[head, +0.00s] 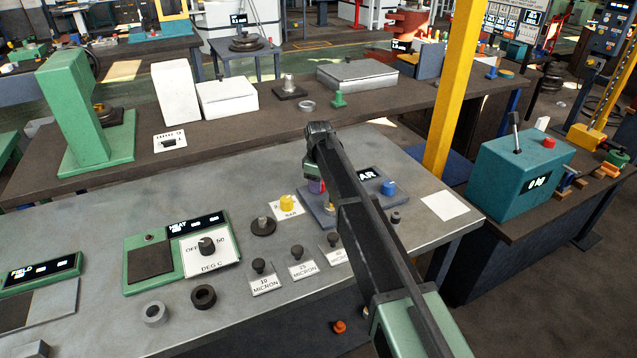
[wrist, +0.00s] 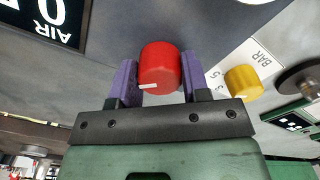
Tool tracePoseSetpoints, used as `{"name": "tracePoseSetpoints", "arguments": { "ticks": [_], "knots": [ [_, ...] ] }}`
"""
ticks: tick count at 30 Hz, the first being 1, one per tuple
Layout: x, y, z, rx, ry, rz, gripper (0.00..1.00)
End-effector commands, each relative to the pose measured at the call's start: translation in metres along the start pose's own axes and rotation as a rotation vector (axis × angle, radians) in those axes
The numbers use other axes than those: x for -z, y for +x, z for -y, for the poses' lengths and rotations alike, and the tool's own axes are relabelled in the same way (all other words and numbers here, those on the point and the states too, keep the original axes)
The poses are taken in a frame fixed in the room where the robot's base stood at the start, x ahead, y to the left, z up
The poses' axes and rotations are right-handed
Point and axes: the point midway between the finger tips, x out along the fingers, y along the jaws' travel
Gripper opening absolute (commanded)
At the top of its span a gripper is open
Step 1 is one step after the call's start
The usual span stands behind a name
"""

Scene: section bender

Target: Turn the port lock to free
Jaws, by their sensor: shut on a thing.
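In the wrist view a red round knob (wrist: 160,62) with a white mark near its lower edge sits between the two purple fingers of my gripper (wrist: 158,75). The gripper is shut on the knob. I cannot read a lock or free label, so whether this knob is the port lock cannot be told. In the head view my gripper (head: 316,186) is mostly hidden by my own arm, and the red knob is hidden there.
A yellow knob (head: 287,202) by a BAR card stands to the left, also seen in the wrist view (wrist: 241,82). A blue knob (head: 389,187) and an AIR display (wrist: 42,16) are close by. Several small black knobs and a yellow post (head: 455,90) stand around.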

Motion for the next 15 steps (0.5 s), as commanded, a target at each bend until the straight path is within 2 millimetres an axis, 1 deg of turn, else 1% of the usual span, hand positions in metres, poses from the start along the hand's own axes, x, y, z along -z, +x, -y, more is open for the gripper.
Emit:
{"name": "tracePoseSetpoints", "arguments": {
  "ticks": [15],
  "knots": [
    [-0.0003, 0.0001, 0.0003, 0.001, -0.484, 0.001, 0.19]
  ]
}}
